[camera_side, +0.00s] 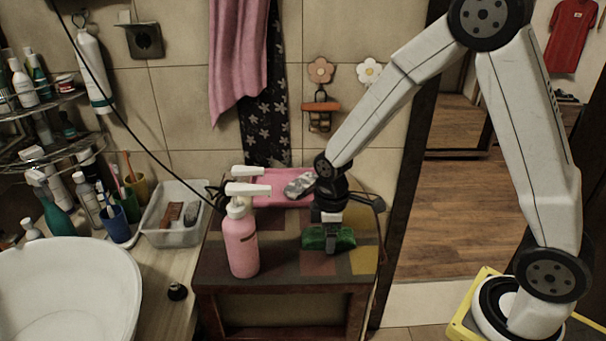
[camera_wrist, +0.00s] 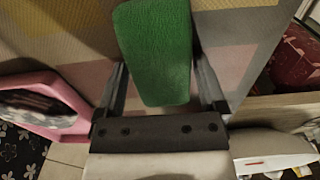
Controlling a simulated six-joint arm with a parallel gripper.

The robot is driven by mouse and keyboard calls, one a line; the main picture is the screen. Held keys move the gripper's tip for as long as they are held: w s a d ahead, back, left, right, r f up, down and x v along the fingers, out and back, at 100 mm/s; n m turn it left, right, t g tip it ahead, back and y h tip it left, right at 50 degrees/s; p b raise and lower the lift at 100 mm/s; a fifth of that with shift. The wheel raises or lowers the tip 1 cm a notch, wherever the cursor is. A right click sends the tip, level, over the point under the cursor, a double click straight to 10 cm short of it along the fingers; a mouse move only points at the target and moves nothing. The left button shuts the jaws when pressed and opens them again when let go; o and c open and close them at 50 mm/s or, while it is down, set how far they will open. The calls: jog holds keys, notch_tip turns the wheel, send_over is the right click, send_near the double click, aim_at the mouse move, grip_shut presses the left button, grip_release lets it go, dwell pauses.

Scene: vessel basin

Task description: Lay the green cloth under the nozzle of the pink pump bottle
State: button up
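The green cloth (camera_side: 345,236) is a thick folded block on the patterned top of a small stool, right of the pink pump bottle. In the wrist view the cloth (camera_wrist: 155,50) lies between my two fingers. My gripper (camera_side: 330,240) points down over it, fingers apart on either side; contact with the cloth is unclear. The gripper also shows in the wrist view (camera_wrist: 158,85). The pink pump bottle (camera_side: 241,245) stands upright near the stool's left side, its white nozzle (camera_side: 250,189) pointing right. The stool top below the nozzle is bare.
The stool (camera_side: 282,262) carries a pink tray (camera_side: 262,180) at its back with a grey patterned cloth (camera_side: 300,185). Another white nozzle (camera_side: 250,171) shows behind the bottle. A clear bin (camera_side: 175,236) and the white basin (camera_side: 60,290) are left. Stool top between bottle and cloth is free.

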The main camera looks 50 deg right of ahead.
jog(key=shift+r, duration=0.15)
notch_tip(320, 180, up, 12)
dwell(1.0)
dwell(0.5)
jog(key=s+f+m+t, duration=0.1)
jog(key=s+f+m, duration=0.1)
jog(key=s+m, duration=0.1)
jog(key=s+d+f+m, duration=0.1)
jog(key=s+f+m, duration=0.1)
jog(key=m, duration=0.1)
jog(key=s+f+m+t, duration=0.1)
jog(key=s+f+m, duration=0.1)
jog(key=s+m, duration=0.1)
jog(key=shift+s+d+f+t, duration=0.2)
jog(key=shift+s+f+t, duration=0.1)
jog(key=shift+w, duration=0.1)
